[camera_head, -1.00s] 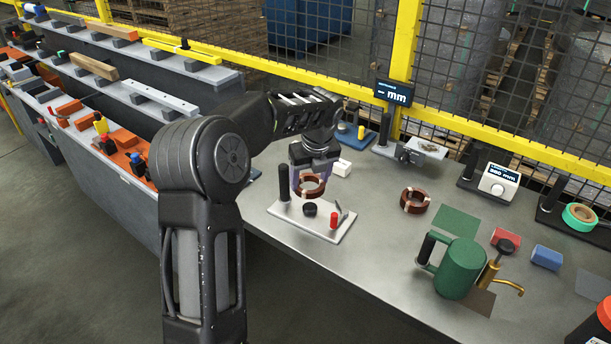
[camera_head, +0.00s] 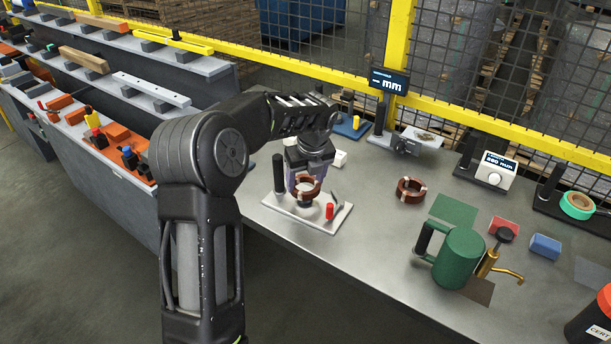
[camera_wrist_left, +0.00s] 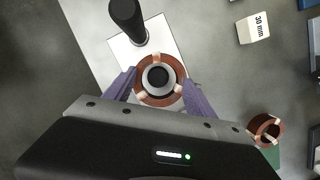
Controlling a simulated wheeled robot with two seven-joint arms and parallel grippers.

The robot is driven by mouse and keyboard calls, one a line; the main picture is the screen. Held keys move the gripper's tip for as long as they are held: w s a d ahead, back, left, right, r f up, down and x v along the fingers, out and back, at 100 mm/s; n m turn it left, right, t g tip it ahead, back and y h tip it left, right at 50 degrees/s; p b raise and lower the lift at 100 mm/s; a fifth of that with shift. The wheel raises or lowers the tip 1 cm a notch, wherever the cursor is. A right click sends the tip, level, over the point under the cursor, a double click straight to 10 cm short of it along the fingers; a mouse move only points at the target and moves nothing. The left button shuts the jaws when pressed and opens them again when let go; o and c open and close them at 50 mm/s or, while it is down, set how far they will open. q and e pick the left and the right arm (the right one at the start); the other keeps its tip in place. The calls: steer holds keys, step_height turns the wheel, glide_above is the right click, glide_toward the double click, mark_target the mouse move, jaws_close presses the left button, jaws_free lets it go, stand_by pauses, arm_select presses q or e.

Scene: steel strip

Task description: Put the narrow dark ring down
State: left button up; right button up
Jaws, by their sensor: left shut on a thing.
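My left gripper (camera_head: 306,185) is shut on a narrow dark ring (camera_head: 307,196), reddish-brown with pale bands. In the left wrist view the ring (camera_wrist_left: 138,85) sits between the two purple fingers (camera_wrist_left: 158,92). From above, the black round knob (camera_wrist_left: 158,77) of a pale base plate (camera_head: 290,217) shows through its opening. In the head view the ring is low over this knob, and part of the knob shows just below it. Whether the ring touches anything there I cannot tell. My right gripper is not in view.
A black post (camera_head: 279,173) and a red peg (camera_head: 329,211) stand on the plate beside the ring. A second banded brown ring (camera_head: 401,194) lies on the bench to the right. A green can (camera_head: 460,258) stands farther right.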

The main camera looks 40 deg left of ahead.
arm_select(q)
steer(key=shift+f+b, duration=0.65)
steer(key=shift+f, duration=1.3)
steer(key=shift+f, duration=0.3)
steer(key=o, duration=1.7)
steer(key=b+v, duration=0.1)
steer(key=v, duration=0.6)
steer(key=shift+r, duration=0.35)
steer(key=shift+s, duration=0.1)
